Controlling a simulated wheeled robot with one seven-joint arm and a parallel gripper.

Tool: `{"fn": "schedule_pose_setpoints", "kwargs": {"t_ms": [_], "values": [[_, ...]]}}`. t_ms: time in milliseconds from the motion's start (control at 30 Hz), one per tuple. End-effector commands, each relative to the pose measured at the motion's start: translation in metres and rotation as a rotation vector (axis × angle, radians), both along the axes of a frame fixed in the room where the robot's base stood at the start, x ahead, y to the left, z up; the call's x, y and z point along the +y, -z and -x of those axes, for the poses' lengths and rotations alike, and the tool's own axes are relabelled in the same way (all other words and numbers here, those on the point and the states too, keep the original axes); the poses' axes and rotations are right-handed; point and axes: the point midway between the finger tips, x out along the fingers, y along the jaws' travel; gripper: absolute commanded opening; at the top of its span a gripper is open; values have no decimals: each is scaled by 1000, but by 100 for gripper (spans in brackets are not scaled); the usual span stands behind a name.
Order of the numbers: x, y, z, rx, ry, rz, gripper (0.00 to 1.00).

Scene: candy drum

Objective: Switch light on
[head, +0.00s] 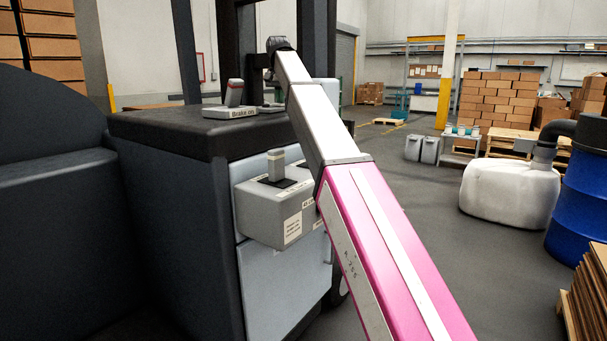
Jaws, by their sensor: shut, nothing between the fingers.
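A grey control box (275,210) sticks out from the light side panel of a dark vehicle. A short grey lever (276,165) stands upright from a black slot in its top. Its labels are too small to read. No lit lamp can be made out. My pink and white arm runs from the lower right up past the box. My gripper (279,44) is the small dark end, shut and empty, above and beyond both levers; its fingers are hard to make out.
The vehicle's black top (180,124) and dark mast posts (317,40) stand close to my arm. A blue drum (580,205) and a white tank (510,190) stand at right. Stacked cartons (497,98) are behind. The floor (430,235) between is clear.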

Motion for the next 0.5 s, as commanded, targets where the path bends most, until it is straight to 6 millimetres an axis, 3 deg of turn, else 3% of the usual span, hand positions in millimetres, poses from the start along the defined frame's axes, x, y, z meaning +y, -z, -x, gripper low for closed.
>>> {"fn": "schedule_pose_setpoints", "kwargs": {"t_ms": [267, 500], "values": [[0, 1, 0, 0, 0, 0, 0], [0, -12, -1, 0, 0, 0, 0]]}}
